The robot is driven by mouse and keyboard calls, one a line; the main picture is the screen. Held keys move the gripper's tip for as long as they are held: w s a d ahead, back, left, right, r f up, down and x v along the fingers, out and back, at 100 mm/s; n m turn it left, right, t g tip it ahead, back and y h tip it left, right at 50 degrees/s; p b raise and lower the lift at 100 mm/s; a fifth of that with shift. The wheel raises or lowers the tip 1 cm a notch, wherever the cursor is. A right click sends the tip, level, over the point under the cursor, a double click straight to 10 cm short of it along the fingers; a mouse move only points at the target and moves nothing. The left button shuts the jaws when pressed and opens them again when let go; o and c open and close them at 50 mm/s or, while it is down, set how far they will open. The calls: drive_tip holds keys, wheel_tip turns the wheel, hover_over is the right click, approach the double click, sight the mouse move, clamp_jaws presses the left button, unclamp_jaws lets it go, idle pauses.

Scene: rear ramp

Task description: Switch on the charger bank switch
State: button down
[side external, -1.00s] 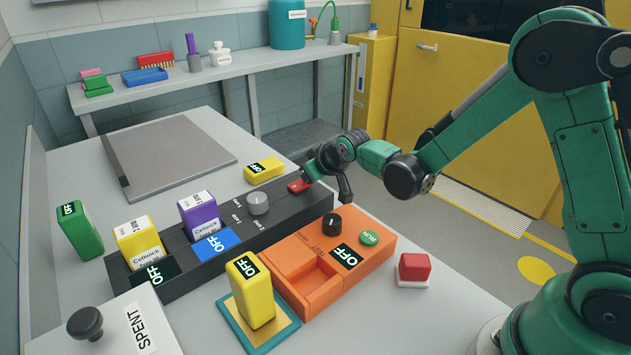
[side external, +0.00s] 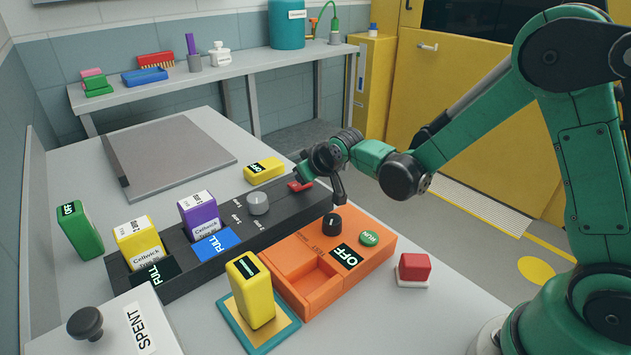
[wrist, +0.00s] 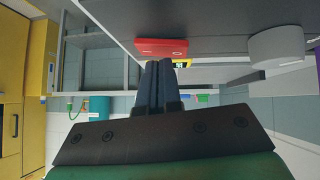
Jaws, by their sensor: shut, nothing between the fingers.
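The charger bank (side external: 285,222) is a long dark block on the table. Its red switch (side external: 300,185) is at its far right end, and it also shows in the wrist view (wrist: 162,47). My gripper (side external: 301,174) is shut and empty, with its fingertips at the switch; in the wrist view the closed fingers (wrist: 160,75) are just beside it, and I cannot tell whether they touch. A yellow-labelled cell (side external: 137,240) and a purple cell (side external: 199,215) stand in the bank. Two displays, black (side external: 152,274) and blue (side external: 213,244), read FULL.
A grey knob (side external: 258,203) sits on the bank near the switch. An orange tester (side external: 325,270) reading OFF is in front. A yellow cell (side external: 253,295) stands on a teal-edged pad. Another yellow cell (side external: 264,171) lies behind the bank, and a green one (side external: 80,232) stands at left.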

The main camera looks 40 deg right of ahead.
drive_tip(key=shift+r, duration=0.5)
drive_tip(key=r, duration=0.2)
drive_tip(key=shift+d+r, duration=0.25)
drive_tip(key=shift+r, duration=0.15)
drive_tip(key=v, duration=1)
drive_tip(key=shift+d, duration=0.8)
drive_tip(key=shift+r, duration=0.1)
drive_tip(key=s+a+f+g+y, duration=0.1)
drive_tip(key=s+a+f, duration=0.1)
drive_tip(key=s, duration=0.9)
drive_tip(key=shift+s+f+m+g, duration=0.2)
drive_tip(key=shift+f+m+g, duration=0.15)
drive_tip(key=shift+f, duration=0.2)
drive_tip(key=shift+a, duration=0.1)
